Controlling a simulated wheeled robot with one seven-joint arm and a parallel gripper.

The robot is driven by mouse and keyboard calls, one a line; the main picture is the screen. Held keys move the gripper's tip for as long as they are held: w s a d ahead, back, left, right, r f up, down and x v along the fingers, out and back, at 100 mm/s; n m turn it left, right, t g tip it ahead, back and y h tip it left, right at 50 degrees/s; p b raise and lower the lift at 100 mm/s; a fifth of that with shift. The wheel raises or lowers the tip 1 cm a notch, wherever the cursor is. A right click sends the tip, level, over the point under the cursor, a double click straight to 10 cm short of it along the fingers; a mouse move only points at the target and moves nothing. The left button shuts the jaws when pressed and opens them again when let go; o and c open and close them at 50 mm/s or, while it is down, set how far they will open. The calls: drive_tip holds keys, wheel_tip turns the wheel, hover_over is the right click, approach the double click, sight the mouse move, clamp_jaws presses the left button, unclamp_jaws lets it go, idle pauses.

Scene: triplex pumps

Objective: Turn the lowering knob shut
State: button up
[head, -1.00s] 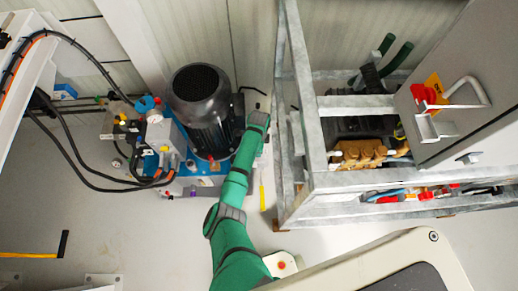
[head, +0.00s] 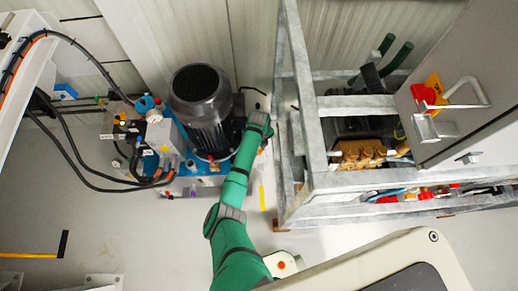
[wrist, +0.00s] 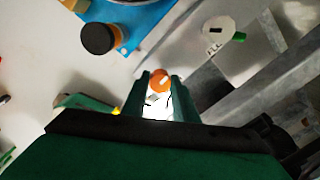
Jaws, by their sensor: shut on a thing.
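In the wrist view, my gripper (wrist: 161,84) has its two green fingers close together, one on each side of a small round orange knob (wrist: 160,77) with a pale line across it. The gripper is shut on this knob, which looks like the lowering knob. Its lower part and mount are hidden by the fingers. In the head view, my green arm reaches up to the right side of the black motor (head: 204,108) of the pump unit. My fingertips and the knob are hidden there behind the end of my arm.
A galvanised steel frame (head: 291,115) stands close to the right of my arm's end. A grey cabinet with a red switch (head: 424,94) is further right. Black hoses (head: 72,150) run left of the pump unit. A black cap (wrist: 98,39) shows in the wrist view. Open floor lies lower left.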

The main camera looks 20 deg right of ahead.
drive_tip(key=shift+s+m, duration=0.15)
drive_tip(key=shift+m, duration=0.15)
drive_tip(key=o, duration=1.1)
drive_tip(key=shift+c, duration=0.2)
drive_tip(key=shift+r, duration=0.15)
wheel_tip(320, 180, up, 10)
drive_tip(key=shift+r, duration=0.25)
